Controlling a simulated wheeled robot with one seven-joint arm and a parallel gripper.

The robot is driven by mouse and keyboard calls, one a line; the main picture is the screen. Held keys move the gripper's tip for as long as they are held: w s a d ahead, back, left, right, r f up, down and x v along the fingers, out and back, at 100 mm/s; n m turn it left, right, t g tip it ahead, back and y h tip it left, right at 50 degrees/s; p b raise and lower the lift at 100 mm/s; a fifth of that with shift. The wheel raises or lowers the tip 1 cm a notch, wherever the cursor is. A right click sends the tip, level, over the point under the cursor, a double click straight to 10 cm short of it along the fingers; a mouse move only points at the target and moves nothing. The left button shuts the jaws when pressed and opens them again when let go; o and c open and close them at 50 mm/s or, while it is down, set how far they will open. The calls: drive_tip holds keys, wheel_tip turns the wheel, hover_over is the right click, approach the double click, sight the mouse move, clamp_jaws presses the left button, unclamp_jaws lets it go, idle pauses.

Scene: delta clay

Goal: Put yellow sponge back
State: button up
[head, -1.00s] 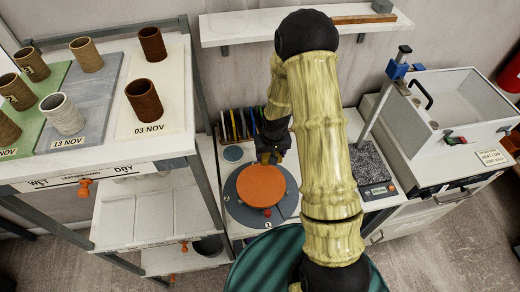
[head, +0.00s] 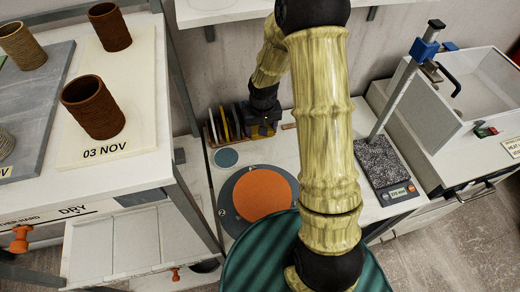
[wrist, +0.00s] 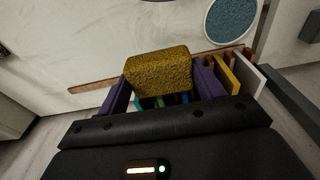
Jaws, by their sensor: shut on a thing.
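The yellow sponge (wrist: 158,73), a mustard block, is held between the purple fingers of my gripper (wrist: 160,92) in the wrist view. In the head view my gripper (head: 262,124) is at the back of the white worktop, right beside a rack of upright coloured plates (head: 226,124). In the wrist view a yellow plate (wrist: 228,75) and a white plate (wrist: 247,78) stand just right of the fingers. Green and blue pieces show beneath the sponge. I cannot tell whether the sponge touches the worktop or rack.
An orange disc (head: 262,194) lies on a grey wheel in front of my gripper. A small blue-grey disc (head: 226,157) lies beside it. A scale (head: 388,170) stands right. A shelf with brown cups (head: 92,106) rises left.

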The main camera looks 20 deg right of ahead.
drive_tip(key=shift+s+d, duration=0.1)
drive_tip(key=shift+s, duration=0.35)
drive_tip(key=f, duration=0.3)
drive_tip(key=f+p, duration=0.1)
drive_tip(key=f, duration=0.1)
drive_tip(key=shift+a+f, duration=0.2)
drive_tip(key=shift+a, duration=0.1)
drive_tip(key=shift+f, duration=0.2)
